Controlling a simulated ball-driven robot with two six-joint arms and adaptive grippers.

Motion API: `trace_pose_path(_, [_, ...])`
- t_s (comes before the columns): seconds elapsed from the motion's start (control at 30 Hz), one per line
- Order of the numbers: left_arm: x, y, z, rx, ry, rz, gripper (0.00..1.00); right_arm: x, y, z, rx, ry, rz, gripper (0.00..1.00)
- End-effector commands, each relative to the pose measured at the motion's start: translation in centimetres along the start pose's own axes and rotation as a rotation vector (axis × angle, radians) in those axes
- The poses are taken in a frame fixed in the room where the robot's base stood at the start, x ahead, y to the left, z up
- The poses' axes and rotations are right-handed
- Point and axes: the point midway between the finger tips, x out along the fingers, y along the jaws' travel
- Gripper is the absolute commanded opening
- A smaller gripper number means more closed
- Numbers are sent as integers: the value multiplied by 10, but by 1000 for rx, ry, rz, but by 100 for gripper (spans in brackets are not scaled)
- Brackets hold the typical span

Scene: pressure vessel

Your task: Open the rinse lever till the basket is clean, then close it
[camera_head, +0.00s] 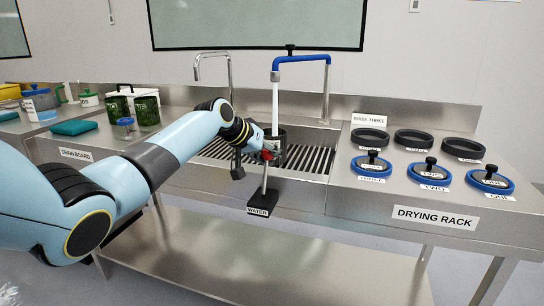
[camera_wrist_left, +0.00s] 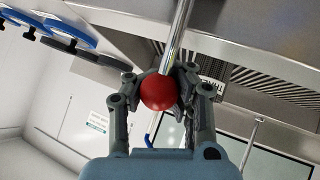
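The rinse lever is a thin metal rod (camera_head: 264,182) with a red ball knob (camera_wrist_left: 158,92), rising from a black base (camera_head: 262,197) labelled WATER. My left gripper (camera_wrist_left: 160,82) has its fingers around the knob and the rod beside it, and looks shut on them. In the head view the gripper (camera_head: 264,153) partly hides the knob. The blue tap (camera_head: 300,58) pours a pale stream of water (camera_head: 275,102) into the sink. A dark basket (camera_head: 279,149) stands under the stream, partly hidden by my gripper; its cleanliness cannot be told. My right gripper is not in view.
The sink has a slatted grate (camera_head: 308,158). A second tap (camera_head: 213,56) stands at the back. Black rings and blue-rimmed lids (camera_head: 428,174) lie on the drying rack at right. Green-filled baskets (camera_head: 146,110) and a teal cloth (camera_head: 75,127) are at left.

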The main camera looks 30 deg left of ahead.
Motion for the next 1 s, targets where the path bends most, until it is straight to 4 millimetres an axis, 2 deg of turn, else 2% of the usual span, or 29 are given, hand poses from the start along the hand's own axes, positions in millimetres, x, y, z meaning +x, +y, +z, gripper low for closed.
trace_pose_path(0.03, [-6,-3,-13,11,25,-9,0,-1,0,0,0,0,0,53])
trace_pose_path(0.1, [-6,-3,-13,11,25,-9,0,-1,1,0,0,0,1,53])
trace_pose_path(0.13, [-6,-3,-13,11,25,-9,7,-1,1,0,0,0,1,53])
trace_pose_path(0.4, [-4,-2,-9,7,17,-7,42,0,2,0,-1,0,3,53])
trace_pose_path(0.5, [-3,-2,-7,5,14,-6,52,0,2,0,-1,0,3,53])
trace_pose_path(0.8, [-5,-2,-5,4,10,-5,52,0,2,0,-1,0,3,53])
trace_pose_path(0.87, [-9,-3,-5,4,11,-5,52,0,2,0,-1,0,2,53])
trace_pose_path(1.0, [-32,-3,-4,8,11,-6,52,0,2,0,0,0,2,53])
